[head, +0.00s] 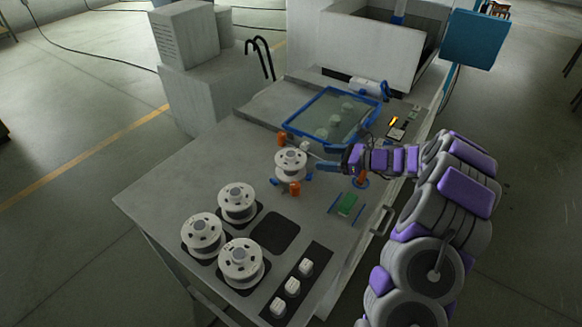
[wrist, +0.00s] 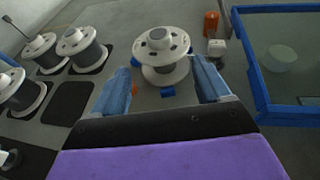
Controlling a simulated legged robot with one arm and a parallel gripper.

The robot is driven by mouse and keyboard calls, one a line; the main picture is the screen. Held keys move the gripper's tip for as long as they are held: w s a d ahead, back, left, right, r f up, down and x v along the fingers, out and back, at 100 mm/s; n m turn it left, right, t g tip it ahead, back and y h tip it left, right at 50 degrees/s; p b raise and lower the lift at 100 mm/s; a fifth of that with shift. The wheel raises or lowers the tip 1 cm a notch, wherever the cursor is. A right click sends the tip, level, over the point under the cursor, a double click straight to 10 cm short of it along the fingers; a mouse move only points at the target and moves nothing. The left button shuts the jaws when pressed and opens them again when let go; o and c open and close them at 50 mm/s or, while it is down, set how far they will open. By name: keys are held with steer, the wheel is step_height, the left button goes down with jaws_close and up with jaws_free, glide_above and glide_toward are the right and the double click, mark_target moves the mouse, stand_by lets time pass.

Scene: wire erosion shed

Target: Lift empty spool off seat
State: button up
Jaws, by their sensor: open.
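A white flanged spool (head: 291,161) sits upright on its seat near the middle of the bench, with blue pieces around its base. My gripper (head: 311,158) comes in from the right at about the spool's height. In the wrist view my gripper (wrist: 161,74) is open, with one blue finger on each side of the spool's near side. I cannot tell whether either finger touches it.
Several spools with grey cores, such as this one (head: 240,262), stand on dark pads at the front left. One dark pad (head: 276,231) is bare. Orange posts (head: 295,188) stand close to the seat. A blue-framed glass panel (head: 318,97) lies behind. The bench's left side is clear.

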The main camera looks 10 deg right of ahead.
mark_target(296, 155)
steer(key=b+x, duration=0.1)
steer(key=x, duration=0.4)
steer(key=shift+a+f, duration=0.15)
steer(key=shift+r+b+x, duration=0.2)
steer(key=shift+b+x, duration=0.35)
steer(key=shift+x, duration=0.85)
steer(key=shift+r+b+x, duration=0.15)
steer(key=shift+b+x, duration=0.4)
steer(key=shift+x, duration=0.9)
steer(key=shift+w, duration=0.1)
jaws_close()
